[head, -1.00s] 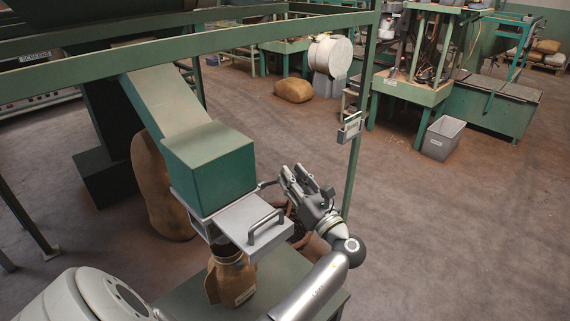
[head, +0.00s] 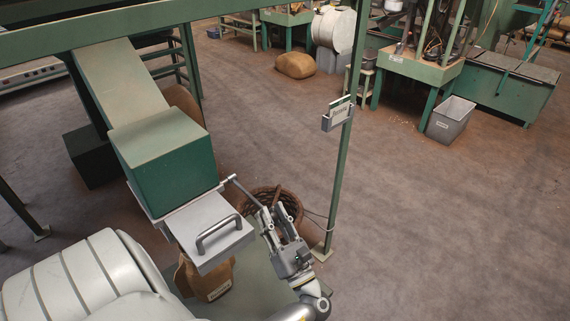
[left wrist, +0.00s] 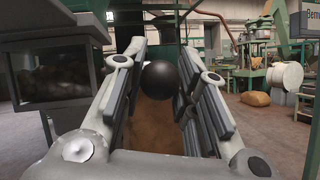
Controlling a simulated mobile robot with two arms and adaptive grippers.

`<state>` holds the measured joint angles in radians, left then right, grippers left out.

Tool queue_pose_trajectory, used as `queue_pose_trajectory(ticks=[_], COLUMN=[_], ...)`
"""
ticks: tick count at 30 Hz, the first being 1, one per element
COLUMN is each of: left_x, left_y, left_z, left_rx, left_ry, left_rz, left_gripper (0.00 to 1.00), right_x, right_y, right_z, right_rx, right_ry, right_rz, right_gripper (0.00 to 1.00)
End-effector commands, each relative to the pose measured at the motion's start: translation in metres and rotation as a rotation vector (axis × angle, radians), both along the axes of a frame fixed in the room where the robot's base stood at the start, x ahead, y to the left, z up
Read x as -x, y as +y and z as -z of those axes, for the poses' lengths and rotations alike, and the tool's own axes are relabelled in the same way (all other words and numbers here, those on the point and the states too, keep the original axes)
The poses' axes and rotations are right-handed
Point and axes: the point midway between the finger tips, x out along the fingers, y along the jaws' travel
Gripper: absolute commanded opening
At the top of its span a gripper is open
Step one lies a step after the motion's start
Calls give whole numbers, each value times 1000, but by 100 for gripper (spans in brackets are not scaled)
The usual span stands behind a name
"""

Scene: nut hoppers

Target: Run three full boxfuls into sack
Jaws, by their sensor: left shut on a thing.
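The green measuring box (head: 165,165) sits at the foot of a sloping chute (head: 120,85). A grey slide plate with a bar handle (head: 218,236) sticks out from under its front. A lever (head: 243,190) extends from the box's right side. My left gripper (head: 268,217) is at the lever's end, shut on its black knob (left wrist: 168,78), which shows between the fingers in the left wrist view. A brown sack (head: 190,277) with a white label stands under the slide plate, its mouth hidden. The box's inside is hidden. My right gripper is not in view.
A wicker basket (head: 290,202) stands behind the gripper. A green post (head: 342,155) with a card holder (head: 338,115) rises to the right. A grey bin (head: 450,118) and machines stand farther back. The floor at right is clear.

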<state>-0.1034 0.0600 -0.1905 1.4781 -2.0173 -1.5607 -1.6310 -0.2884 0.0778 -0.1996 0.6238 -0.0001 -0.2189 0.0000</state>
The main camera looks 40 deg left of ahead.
Motion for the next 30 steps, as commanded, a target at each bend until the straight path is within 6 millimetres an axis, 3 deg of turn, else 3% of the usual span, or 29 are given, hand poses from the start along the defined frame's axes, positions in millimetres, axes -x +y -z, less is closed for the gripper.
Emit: queue_pose_trajectory(ticks=[16,17,22,30], left_x=[10,10,10,10], left_y=[4,4,3,2], left_z=[5,5,4,4], left_rx=[-29,-29,-29,-29], left_ry=[0,0,-2,-3], left_rz=[-3,-3,-2,0], left_gripper=[0,29,50,51], right_x=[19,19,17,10], right_y=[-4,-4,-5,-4], right_z=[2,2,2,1], right_rx=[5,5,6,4], right_ry=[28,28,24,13], right_rz=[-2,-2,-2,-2], right_gripper=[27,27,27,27])
